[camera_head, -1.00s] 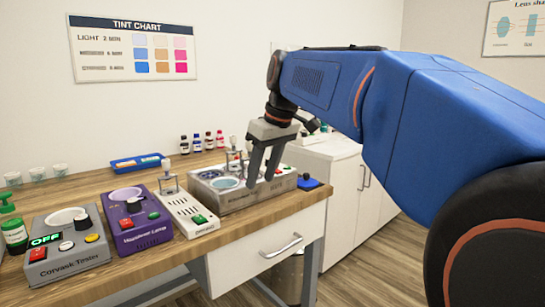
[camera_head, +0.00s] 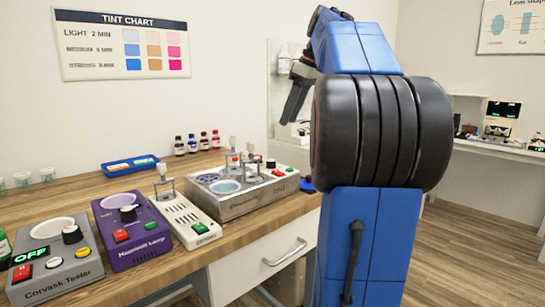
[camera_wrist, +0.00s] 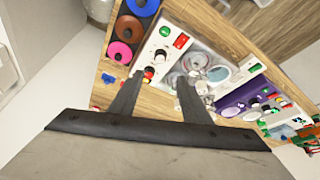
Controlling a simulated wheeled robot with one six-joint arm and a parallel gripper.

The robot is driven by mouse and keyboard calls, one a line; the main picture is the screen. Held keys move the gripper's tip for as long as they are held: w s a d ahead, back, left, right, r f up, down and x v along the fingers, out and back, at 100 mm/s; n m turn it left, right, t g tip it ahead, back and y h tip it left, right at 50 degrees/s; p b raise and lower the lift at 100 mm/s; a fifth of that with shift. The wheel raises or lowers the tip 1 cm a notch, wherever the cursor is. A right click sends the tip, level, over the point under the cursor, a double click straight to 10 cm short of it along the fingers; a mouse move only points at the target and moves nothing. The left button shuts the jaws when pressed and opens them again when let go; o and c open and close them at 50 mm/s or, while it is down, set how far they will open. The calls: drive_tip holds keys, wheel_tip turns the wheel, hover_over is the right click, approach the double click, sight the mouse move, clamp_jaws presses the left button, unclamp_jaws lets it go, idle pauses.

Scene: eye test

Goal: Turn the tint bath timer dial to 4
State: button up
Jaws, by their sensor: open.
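The tint bath appears to be the silver metal box (camera_head: 240,205) with two round wells, standing at the right end of the wooden bench. Its black dial (camera_head: 271,163) is at the back right, near a red and a green button. The dial's setting is too small to read. In the wrist view, what looks like the dial (camera_wrist: 160,55) shows just beyond the fingertips, with the wells to its right. My gripper (camera_head: 290,108) is open and empty, raised above and apart from the bath. In the wrist view its two fingers (camera_wrist: 158,88) are spread. My arm partly blocks the head view.
A white device (camera_head: 187,220), a purple lamp unit (camera_head: 132,232) and a grey tester (camera_head: 55,262) stand left of the bath. Small bottles (camera_head: 198,143) and a blue tray (camera_head: 131,165) are behind. A tint chart (camera_head: 122,46) hangs on the wall.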

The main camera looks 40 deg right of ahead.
sight(271, 160)
drive_tip(key=x, duration=1.5)
drive_tip(key=c, duration=1)
